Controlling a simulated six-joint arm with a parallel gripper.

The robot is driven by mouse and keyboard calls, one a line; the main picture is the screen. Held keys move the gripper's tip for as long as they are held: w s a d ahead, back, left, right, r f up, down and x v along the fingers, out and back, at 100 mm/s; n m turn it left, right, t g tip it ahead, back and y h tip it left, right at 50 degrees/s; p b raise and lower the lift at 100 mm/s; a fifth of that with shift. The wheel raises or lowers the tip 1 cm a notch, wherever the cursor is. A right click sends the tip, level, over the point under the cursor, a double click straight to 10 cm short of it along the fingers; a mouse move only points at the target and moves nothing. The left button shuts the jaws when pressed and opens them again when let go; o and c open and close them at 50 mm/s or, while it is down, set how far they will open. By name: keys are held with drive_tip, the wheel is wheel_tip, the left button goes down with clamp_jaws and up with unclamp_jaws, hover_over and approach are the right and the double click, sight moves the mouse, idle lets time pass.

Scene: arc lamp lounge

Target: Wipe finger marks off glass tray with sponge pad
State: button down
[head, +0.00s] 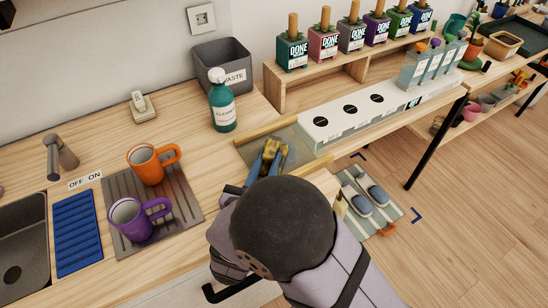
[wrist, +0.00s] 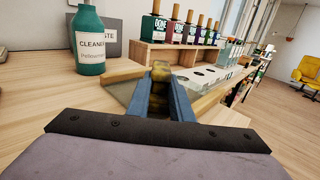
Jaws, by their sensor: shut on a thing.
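My gripper (head: 276,152) is shut on a yellow sponge pad (head: 271,146) with dark patches. In the wrist view the sponge (wrist: 160,73) sits between my blue fingers (wrist: 166,98). The glass tray (head: 250,156) looks like a flat grey-green pane with wooden strips along its edges, on the counter under my gripper. It also shows left of my fingers in the wrist view (wrist: 121,91). The sponge is over the tray; I cannot tell whether it touches the glass. My arm hides the tray's near part. No finger marks can be made out.
A green cleaner bottle (head: 222,104) and a grey waste bin (head: 210,62) stand behind left of the tray. A white panel with black holes (head: 350,109) lies to its right. Purple (head: 130,218) and orange mugs (head: 150,166) stand on a drying mat, left.

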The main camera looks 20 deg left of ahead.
sight(283, 150)
drive_tip(key=shift+s+a+f, duration=0.1)
drive_tip(key=shift+s+a, duration=0.35)
drive_tip(key=shift+s, duration=0.1)
drive_tip(key=shift+w+a, duration=0.1)
drive_tip(key=shift+w+a, duration=0.85)
drive_tip(key=shift+a, duration=0.05)
drive_tip(key=shift+w+d, duration=1.25)
drive_tip(key=shift+w, duration=0.05)
drive_tip(key=shift+w+d, duration=1)
drive_tip(key=shift+w, duration=0.1)
drive_tip(key=shift+w+d, duration=0.25)
